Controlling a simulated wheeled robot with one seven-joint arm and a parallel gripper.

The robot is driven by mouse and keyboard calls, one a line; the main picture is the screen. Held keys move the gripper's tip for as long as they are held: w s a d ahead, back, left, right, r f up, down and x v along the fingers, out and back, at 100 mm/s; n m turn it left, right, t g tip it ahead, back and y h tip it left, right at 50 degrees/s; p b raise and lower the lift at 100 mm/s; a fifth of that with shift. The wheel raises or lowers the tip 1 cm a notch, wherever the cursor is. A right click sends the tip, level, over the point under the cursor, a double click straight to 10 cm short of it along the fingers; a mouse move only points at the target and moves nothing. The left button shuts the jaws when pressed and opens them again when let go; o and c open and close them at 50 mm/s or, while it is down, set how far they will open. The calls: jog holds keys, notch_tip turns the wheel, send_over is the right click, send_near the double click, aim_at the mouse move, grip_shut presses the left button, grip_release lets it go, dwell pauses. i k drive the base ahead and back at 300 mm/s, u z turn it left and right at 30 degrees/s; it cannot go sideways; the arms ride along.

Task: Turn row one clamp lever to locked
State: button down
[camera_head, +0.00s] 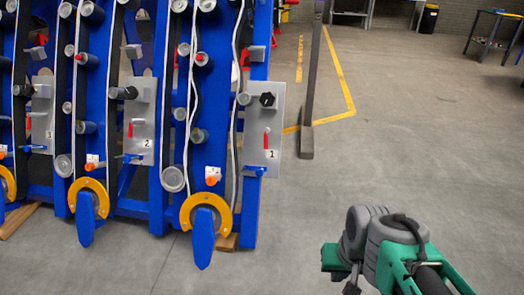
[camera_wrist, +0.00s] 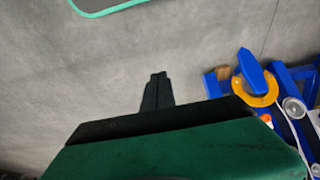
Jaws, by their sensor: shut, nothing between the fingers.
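The row one plate (camera_head: 279,105) is a grey metal panel marked 1 on the right end of the blue chassis. A small red lever (camera_head: 267,138) hangs upright on it, with a dark knob (camera_head: 267,99) above and a blue handle (camera_head: 255,170) at its lower edge. Which one is the clamp lever is not labelled, and any locked mark is too small to read. My gripper (camera_wrist: 157,92) is shut and empty in the wrist view, over bare floor. In the head view my arm's end is at lower right, well apart from the plate.
Similar plates marked 2 (camera_head: 146,113) and further left carry the same levers. A blue pointed tip (camera_head: 203,240) with an orange ring juts forward near the floor; it also shows in the wrist view (camera_wrist: 250,72). A dark post (camera_head: 307,100) stands right of the plate. Floor between is clear.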

aim_at(265, 130)
jog(key=u, duration=0.5)
jog(key=k, duration=1.15)
jog(key=z, duration=0.15)
jog(key=i, duration=0.7)
jog(key=z, duration=0.45)
jog(key=i, duration=0.85)
jog(key=u, duration=1)
jog(key=i, duration=0.6)
jog(key=u, duration=0.7)
